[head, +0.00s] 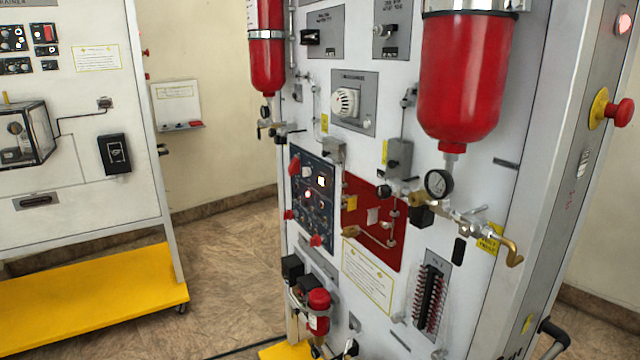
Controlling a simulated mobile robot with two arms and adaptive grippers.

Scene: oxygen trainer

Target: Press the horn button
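The white trainer panel (490,130) stands at the middle and right in the head view. I cannot tell which control on it is the horn button, as the labels are too small to read. A red mushroom button (619,112) on a yellow base sticks out from the panel's right side. Neither of my grippers is in view.
Two red cylinders (465,75) (266,50), a gauge (439,183) and a brass pipe (510,250) stick out from the panel front. A second trainer with a yellow base (90,295) stands at left. Tiled floor (225,250) lies open between them.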

